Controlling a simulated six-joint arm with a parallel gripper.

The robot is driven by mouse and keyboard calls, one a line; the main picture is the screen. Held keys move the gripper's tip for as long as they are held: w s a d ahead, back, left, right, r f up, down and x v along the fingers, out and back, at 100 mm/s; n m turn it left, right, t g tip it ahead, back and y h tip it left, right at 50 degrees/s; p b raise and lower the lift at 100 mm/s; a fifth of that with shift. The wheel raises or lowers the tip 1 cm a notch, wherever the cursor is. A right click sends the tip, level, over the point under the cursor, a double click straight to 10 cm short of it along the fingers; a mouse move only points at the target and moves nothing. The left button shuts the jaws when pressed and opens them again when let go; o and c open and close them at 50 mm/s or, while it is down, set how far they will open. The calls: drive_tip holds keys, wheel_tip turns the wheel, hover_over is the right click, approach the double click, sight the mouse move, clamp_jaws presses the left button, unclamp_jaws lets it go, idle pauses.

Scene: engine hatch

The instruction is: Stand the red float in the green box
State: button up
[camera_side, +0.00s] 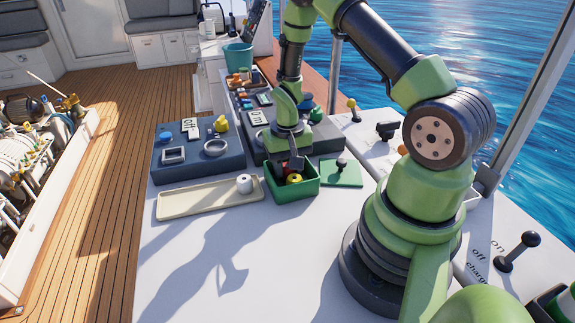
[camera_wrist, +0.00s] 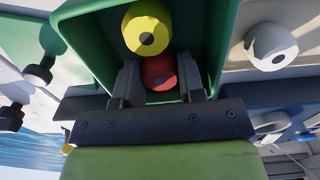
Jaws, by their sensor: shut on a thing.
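The green box (camera_side: 293,192) stands on the white table, and its wall also shows in the wrist view (camera_wrist: 205,30). My gripper (camera_side: 287,168) reaches down into the box. In the wrist view its two fingers (camera_wrist: 158,82) are shut on the red float (camera_wrist: 160,73), one on each side. The red float is round with a dark hole in its face. A yellow float (camera_wrist: 147,28) lies in the box beside the red one. Whether the red float touches the box floor is hidden.
A cream tray (camera_side: 190,208) with a white float (camera_side: 244,183) lies left of the box. A green plate with a dark knob (camera_side: 341,163) lies to the right. Blue-grey panels with rings (camera_side: 215,147) stand behind. The front of the table is clear.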

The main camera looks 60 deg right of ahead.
drive_tip(key=shift+f, duration=0.1)
drive_tip(key=o, duration=0.9)
wheel_tip(320, 180, up, 12)
wheel_tip(320, 180, up, 6)
drive_tip(key=t, duration=0.2)
hover_over(287, 166)
drive_tip(key=a, duration=0.3)
drive_tip(key=s+a+r+n+t+y, duration=0.2)
drive_tip(key=s+a+r+n+t, duration=0.2)
drive_tip(key=s+a+r, duration=0.7)
drive_tip(key=shift+s+a+r+n+t, duration=0.3)
drive_tip(key=shift+s+a+t, duration=0.25)
drive_tip(key=shift+t, duration=0.05)
